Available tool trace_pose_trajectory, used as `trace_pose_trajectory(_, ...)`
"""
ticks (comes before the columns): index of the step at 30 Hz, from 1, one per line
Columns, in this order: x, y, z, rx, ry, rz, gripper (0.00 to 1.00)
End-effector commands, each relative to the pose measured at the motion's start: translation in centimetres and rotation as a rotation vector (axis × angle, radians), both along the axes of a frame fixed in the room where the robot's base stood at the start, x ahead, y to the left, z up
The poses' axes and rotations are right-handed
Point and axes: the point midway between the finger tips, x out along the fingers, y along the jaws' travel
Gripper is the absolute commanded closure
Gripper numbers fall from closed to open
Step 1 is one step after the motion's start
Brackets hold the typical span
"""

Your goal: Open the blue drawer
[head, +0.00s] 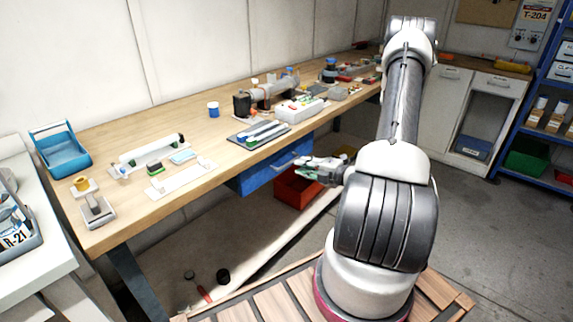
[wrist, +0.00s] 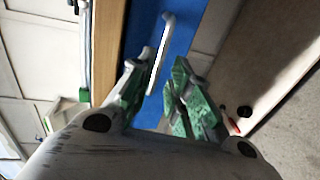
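The blue drawer (head: 262,178) sits under the front edge of the wooden workbench and looks shut. Its pale bar handle (head: 287,162) is on the front face. In the wrist view the blue drawer front (wrist: 186,38) fills the upper middle, with the white handle (wrist: 161,48) running down towards my fingers. My gripper (head: 304,168) is in front of the drawer, near the handle. In the wrist view my gripper (wrist: 157,68) has its green-padded fingers apart, and the handle's lower end appears between them, nearer the left finger. I cannot tell whether they touch.
The workbench (head: 120,205) carries tools, a blue cup (head: 213,109) and a blue carrier (head: 62,150). A blue shelf rack (head: 545,120) is at far right. Grey floor (head: 480,220) lies open to the right.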

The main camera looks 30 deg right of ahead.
Motion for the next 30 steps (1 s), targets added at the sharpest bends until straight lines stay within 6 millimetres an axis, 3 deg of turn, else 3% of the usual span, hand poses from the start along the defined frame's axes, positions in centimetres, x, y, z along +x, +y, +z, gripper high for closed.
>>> trace_pose_trajectory(12,5.7,2.2,-1.3,-0.003,-0.001,0.006,0.81)
trace_pose_trajectory(22,6.3,2.4,-1.4,-0.003,-0.001,0.004,0.81)
trace_pose_trajectory(23,6.3,2.4,-1.4,-0.003,-0.001,0.004,0.82)
trace_pose_trajectory(26,6.3,2.4,-1.4,-0.003,0.0,0.004,1.0)
trace_pose_trajectory(30,6.3,2.4,-1.4,-0.003,0.0,0.004,1.0)
